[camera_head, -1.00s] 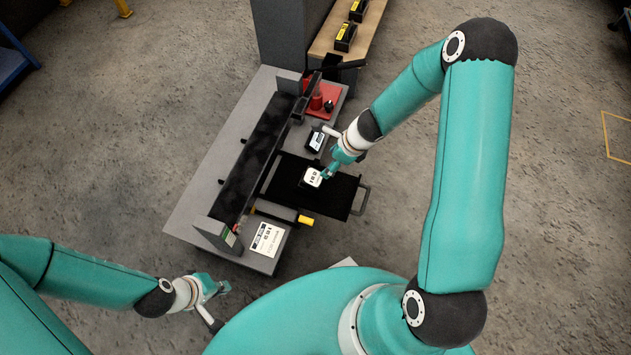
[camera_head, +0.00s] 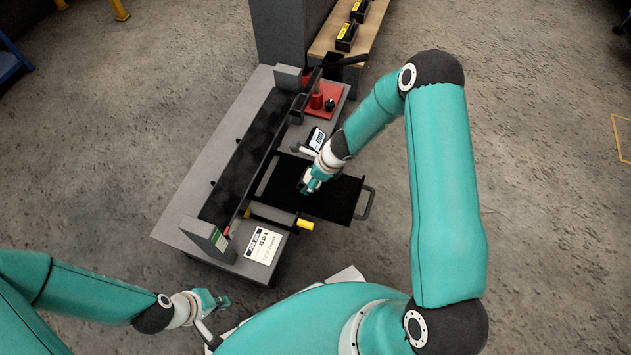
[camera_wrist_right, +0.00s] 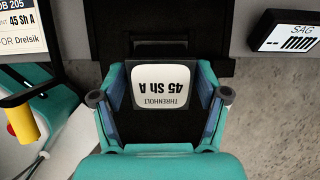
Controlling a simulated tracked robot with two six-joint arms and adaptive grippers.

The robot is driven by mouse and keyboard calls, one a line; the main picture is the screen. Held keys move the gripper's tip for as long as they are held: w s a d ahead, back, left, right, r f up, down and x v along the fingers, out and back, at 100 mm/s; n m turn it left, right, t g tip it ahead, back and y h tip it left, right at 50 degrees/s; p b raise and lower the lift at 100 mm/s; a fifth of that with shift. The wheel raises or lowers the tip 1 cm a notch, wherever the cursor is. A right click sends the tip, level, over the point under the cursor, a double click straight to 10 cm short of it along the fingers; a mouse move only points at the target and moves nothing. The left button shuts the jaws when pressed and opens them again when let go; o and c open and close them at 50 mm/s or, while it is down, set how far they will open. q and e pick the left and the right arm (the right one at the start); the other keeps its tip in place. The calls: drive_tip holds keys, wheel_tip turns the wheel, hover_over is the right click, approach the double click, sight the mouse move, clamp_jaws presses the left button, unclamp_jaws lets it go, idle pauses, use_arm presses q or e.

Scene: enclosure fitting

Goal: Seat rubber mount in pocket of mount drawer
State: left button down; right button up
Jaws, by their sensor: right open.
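The rubber mount (camera_wrist_right: 160,88) shows in the right wrist view as a dark block with a white label reading "THRENHOLT 45 Sh A", upside down there. My right gripper (camera_wrist_right: 163,95) is open, with one finger on each side of the mount. In the head view my right gripper (camera_head: 309,187) is low over the black mount drawer (camera_head: 342,203), and it hides the mount's label. The drawer is pulled out, with its handle at the right. I cannot tell whether the mount sits in the pocket. My left gripper (camera_head: 219,300) is away at the lower left; its finger gap is unclear.
A printed card (camera_head: 265,246) lies on the bench's front end, near a yellow-ended handle (camera_head: 305,224). A small display (camera_head: 317,138) and a red fixture (camera_head: 325,93) stand behind the drawer. Black boxes (camera_head: 347,35) sit on a wooden shelf. Floor right of the drawer is clear.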

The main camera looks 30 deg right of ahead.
drive_tip(key=shift+w+f, duration=0.1)
drive_tip(key=shift+f, duration=0.3)
drive_tip(key=shift+a, duration=0.1)
drive_tip(key=shift+r, duration=0.1)
clamp_jaws()
